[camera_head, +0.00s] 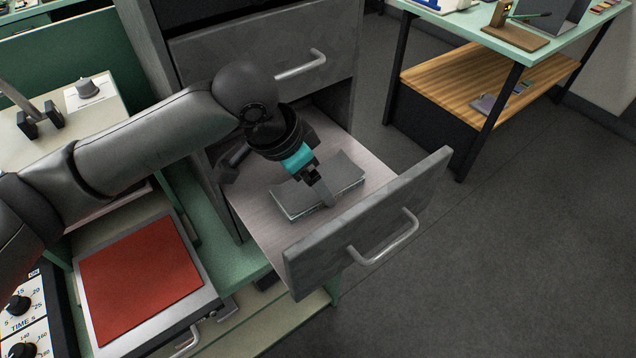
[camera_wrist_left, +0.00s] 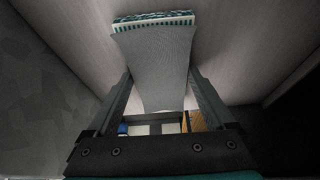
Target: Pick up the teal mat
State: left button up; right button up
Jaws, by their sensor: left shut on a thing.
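The mat (camera_head: 345,176) lies in an open drawer, with a grey upper face and thin teal edges. In the left wrist view its grey face (camera_wrist_left: 160,55) runs between the fingers, and a teal patterned edge shows at the far end. My left gripper (camera_head: 323,192) reaches down into the drawer and is shut on the mat, covering part of it. Its two fingers (camera_wrist_left: 160,88) stand on either side of the grey face. The mat still appears low over the drawer floor; I cannot tell whether it touches. My right gripper is not in view.
The pulled-out drawer (camera_head: 375,220) has a grey front with a bar handle, and a closed drawer (camera_head: 250,50) is above. A red pad (camera_head: 140,280) lies at lower left. A green-topped table (camera_head: 510,50) stands at upper right. The floor (camera_head: 500,270) at right is clear.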

pick_arm(q)
jog(key=c, duration=0.5)
jog(key=shift+r, duration=0.1)
jog(key=shift+r, duration=0.25)
notch_tip(320, 180, up, 3)
jog(key=shift+r, duration=0.2)
jog(key=s+a, duration=1)
jog(key=a, duration=0.5)
jog(key=shift+f, duration=0.3)
